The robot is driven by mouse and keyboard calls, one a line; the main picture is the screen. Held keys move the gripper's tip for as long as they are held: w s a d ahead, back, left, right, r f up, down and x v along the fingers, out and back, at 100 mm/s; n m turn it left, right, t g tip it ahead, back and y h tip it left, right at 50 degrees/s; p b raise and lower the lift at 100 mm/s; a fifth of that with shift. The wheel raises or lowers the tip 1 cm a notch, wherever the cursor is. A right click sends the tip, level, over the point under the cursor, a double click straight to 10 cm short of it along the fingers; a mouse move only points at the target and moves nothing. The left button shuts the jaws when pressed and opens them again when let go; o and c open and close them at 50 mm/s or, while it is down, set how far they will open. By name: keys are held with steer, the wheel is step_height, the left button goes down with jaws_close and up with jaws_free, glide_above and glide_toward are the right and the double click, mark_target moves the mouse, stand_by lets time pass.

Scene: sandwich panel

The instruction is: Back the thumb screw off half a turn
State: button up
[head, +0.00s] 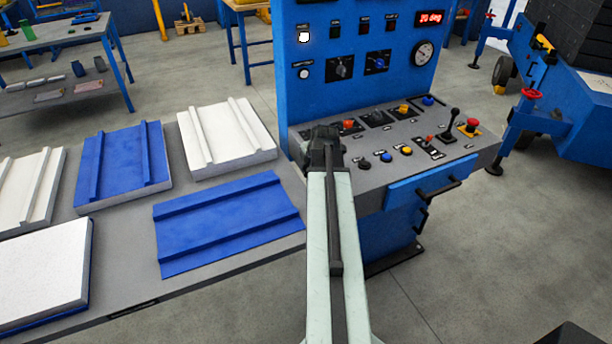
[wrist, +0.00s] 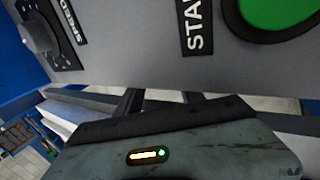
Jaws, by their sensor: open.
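I cannot make out a thumb screw with certainty in either view. My gripper (head: 323,138) is at the near left edge of the blue control console (head: 370,235) in the head view. Its fingers are hard to see there, because my own arm covers them. In the wrist view the gripper (wrist: 162,95) is open and holds nothing I can see. Ahead of it is the grey console face with a dark knob (wrist: 36,38) marked SPEED and a large green button (wrist: 278,18) beside a START label.
The console carries several buttons, a lever (head: 450,122), a red mushroom button (head: 471,125) and a gauge (head: 423,52). Left of it a grey table (head: 235,250) holds blue and white panels. A blue frame with a red knob (head: 531,94) stands right. Open floor lies front right.

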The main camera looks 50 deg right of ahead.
jaws_close()
steer(key=shift+a, duration=0.1)
steer(key=shift+w+r, duration=0.1)
steer(key=shift+r, duration=0.05)
steer(key=shift+w+r+g+p, duration=0.15)
steer(key=shift+g+p, duration=0.25)
steer(key=shift+p, duration=0.25)
steer(key=shift+w+d+g+y+p, duration=0.2)
steer(key=shift+g+y+p, duration=0.15)
steer(key=shift+g, duration=0.2)
steer(key=shift+w+d+g+y+p, duration=0.15)
steer(key=shift+g+y+p, duration=0.2)
steer(key=shift+g, duration=0.2)
steer(key=g, duration=0.1)
steer(key=g+y, duration=0.1)
steer(key=g, duration=0.1)
steer(key=shift+w+d+f+g, duration=0.15)
steer(key=shift+w+f+g, duration=0.1)
steer(key=shift+w+g, duration=0.1)
steer(key=shift+g+y+b, duration=0.5)
steer(key=shift+g+b, duration=0.15)
steer(key=shift+g, duration=0.1)
